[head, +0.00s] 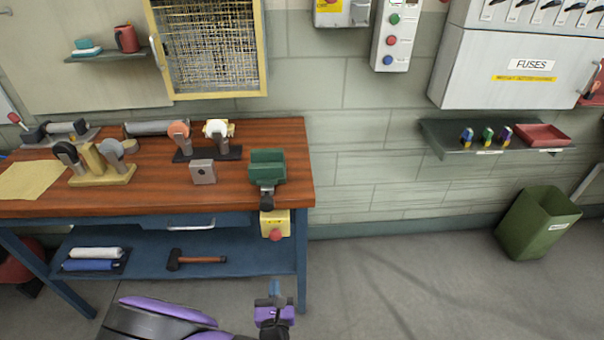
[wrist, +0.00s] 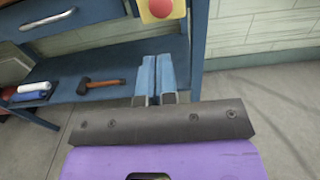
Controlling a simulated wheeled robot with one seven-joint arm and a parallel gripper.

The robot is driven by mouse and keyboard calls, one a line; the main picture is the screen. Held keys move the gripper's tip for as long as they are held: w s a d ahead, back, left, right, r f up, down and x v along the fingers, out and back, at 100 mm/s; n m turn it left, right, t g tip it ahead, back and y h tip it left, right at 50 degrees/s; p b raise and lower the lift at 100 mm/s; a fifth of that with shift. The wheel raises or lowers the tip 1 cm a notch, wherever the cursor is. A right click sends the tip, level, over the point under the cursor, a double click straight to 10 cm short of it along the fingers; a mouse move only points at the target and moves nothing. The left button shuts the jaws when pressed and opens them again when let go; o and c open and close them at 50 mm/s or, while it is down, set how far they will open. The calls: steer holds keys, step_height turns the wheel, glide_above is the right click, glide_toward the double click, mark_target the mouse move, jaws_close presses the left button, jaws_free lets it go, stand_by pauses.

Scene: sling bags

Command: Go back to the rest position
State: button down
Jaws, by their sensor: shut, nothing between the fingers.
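My gripper (head: 276,291) is in front of the workbench, low and near the bottom of the head view, beside the bench's front right leg. In the wrist view its two blue fingers (wrist: 156,78) are together with nothing between them. My purple and black arm shows at the bottom of the head view. The gripper touches nothing that I can see.
The wooden workbench (head: 235,186) holds a green vise (head: 266,167) and several tools on stands. A hammer (head: 196,259) lies on its blue lower shelf (head: 150,268). A green bin (head: 537,222) stands at the right wall. The floor (head: 400,280) between is clear.

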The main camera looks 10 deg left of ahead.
steer(key=w+d+r+m+g+h, duration=0.2)
steer(key=w+d+r+m+h, duration=0.35)
steer(key=r, duration=0.35)
steer(key=w+d+r+m+g+h, duration=0.1)
steer(key=w+d+r+m+h, duration=0.5)
steer(key=r, duration=0.4)
steer(key=w+d+r+m+g+h, duration=0.1)
steer(key=d+r+m+g+h, duration=0.2)
steer(key=d+r+m+g, duration=0.9)
steer(key=s+d+r+m+g+y, duration=0.1)
steer(key=s+d+r+m+y, duration=0.1)
steer(key=s+d+r+m, duration=0.4)
steer(key=s+d+r+m+y, duration=0.1)
steer(key=d+r+m+y, duration=0.15)
steer(key=d+r, duration=0.65)
steer(key=s+d+r+m+t+y, duration=0.2)
steer(key=s+d+r+m+y, duration=0.1)
steer(key=s, duration=0.4)
steer(key=s+d+r+m+t+y, duration=0.1)
steer(key=s+d+r+m+y, duration=0.1)
steer(key=s+r, duration=0.3)
steer(key=shift+s+d+m+t+y, duration=0.45)
steer(key=shift+s+m, duration=0.35)
steer(key=shift+s, duration=0.25)
